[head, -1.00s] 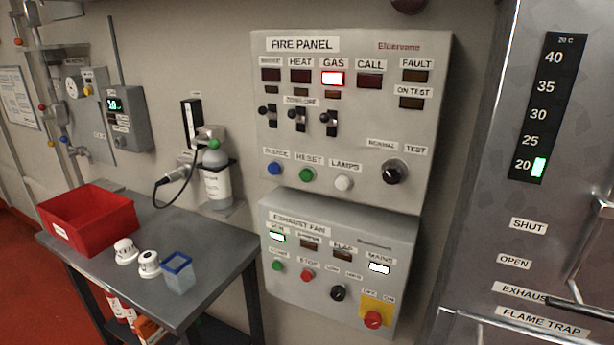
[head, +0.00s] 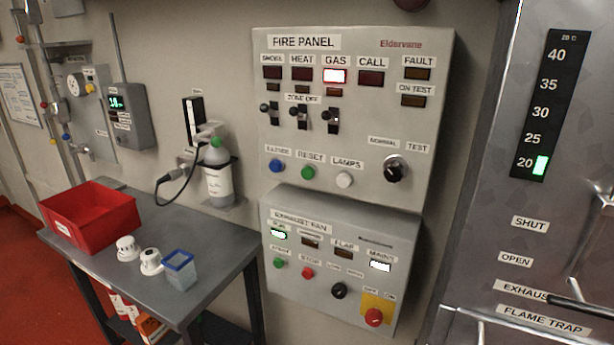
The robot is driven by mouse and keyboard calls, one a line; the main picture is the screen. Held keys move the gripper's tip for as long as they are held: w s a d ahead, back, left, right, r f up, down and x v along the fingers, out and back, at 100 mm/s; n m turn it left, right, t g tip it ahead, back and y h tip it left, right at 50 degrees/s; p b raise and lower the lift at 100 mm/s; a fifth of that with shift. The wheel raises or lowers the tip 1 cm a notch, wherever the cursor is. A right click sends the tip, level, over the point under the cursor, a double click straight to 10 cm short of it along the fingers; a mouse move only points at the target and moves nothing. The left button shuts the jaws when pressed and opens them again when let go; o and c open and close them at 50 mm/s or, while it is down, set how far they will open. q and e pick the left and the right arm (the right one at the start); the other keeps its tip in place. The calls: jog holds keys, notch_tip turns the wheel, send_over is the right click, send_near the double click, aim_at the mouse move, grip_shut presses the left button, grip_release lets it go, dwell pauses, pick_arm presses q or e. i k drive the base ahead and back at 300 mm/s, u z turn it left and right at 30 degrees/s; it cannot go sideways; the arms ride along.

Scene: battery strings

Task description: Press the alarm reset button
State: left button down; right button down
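The fire panel (head: 372,215) is a grey box on the wall in the middle of the head view. Its green button (head: 308,172) sits under the label RESET, between a blue button (head: 276,166) and a white button (head: 344,180) under LAMPS. The GAS lamp (head: 334,76) is lit red. The SMOKE, HEAT, CALL, FAULT and ON TEST lamps are dark. A black rotary knob (head: 396,168) sits between NORMAL and TEST. Neither gripper shows in the head view.
Below is an exhaust fan box (head: 300,283) with lit lamps and a red switch on yellow. At left, a grey table (head: 215,245) holds a red bin (head: 90,219), two white detectors and a blue-rimmed cup (head: 180,270). A metal cabinet (head: 480,240) stands at right.

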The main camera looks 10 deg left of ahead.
aim_at(308, 173)
jog(key=k, duration=1.2)
jog(key=z, duration=1.2)
jog(key=i, duration=1.5)
jog(key=u, duration=0.75)
jog(key=i, duration=0.25)
jog(key=u, duration=0.35)
